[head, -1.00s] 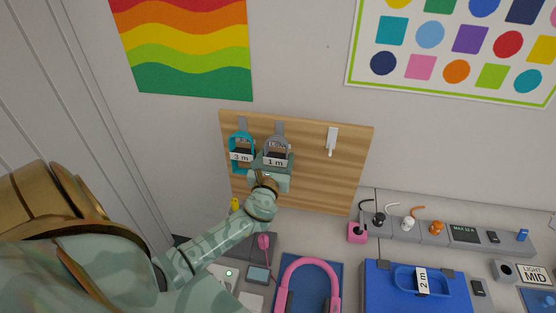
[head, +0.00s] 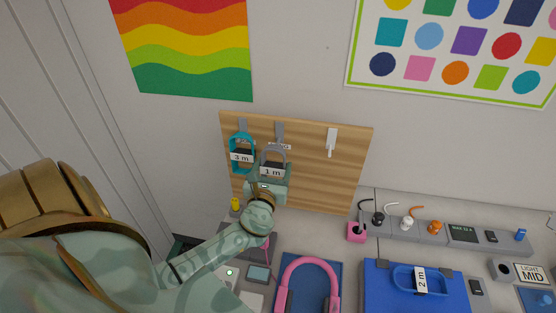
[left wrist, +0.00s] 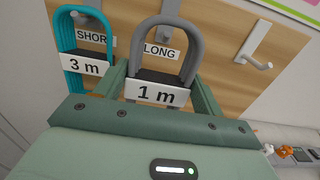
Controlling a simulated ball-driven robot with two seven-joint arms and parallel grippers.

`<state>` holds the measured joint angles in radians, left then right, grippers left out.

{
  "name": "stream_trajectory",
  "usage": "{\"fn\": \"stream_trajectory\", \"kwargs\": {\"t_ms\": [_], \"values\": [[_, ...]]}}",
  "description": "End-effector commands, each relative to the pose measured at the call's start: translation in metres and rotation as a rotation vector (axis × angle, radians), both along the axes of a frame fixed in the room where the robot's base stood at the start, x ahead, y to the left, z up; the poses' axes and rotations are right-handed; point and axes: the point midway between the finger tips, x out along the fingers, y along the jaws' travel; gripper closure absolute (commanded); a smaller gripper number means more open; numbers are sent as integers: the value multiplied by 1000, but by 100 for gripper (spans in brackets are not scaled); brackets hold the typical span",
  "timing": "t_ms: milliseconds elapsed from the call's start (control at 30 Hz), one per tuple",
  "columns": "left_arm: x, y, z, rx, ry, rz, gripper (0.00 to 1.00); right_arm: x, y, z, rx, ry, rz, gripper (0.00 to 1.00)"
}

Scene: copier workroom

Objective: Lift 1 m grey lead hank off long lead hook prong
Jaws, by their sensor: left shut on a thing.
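The grey 1 m hank (head: 273,156) is a loop with a dark band and a white "1 m" label. My left gripper (head: 270,178) is shut on its lower part, in front of the wooden board. The long lead hook (head: 279,131) is on the board behind and above the loop. In the left wrist view the hank (left wrist: 195,48) stands upright between my green fingers (left wrist: 160,90), and the "LONG" tag (left wrist: 161,51) shows through it. I cannot tell whether the prong still passes through the loop. My right gripper is not in view.
A teal 3 m hank (head: 235,142) hangs close on the left, on the short hook. An empty white hook (head: 332,140) is on the right of the wooden board (head: 350,175).

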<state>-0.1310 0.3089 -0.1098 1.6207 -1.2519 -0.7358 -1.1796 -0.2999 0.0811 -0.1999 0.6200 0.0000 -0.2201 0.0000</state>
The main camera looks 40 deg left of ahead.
Motion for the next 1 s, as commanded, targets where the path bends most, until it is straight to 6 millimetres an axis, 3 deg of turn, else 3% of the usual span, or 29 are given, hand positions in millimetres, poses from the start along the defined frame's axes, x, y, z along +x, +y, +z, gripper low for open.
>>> {"fn": "stream_trajectory", "kwargs": {"t_ms": [733, 1000], "values": [[-53, -29, 0, -2, 1, 0, 69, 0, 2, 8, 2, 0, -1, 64], [-60, -33, 0, 0, -1, 0, 69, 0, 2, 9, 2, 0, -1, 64]]}}
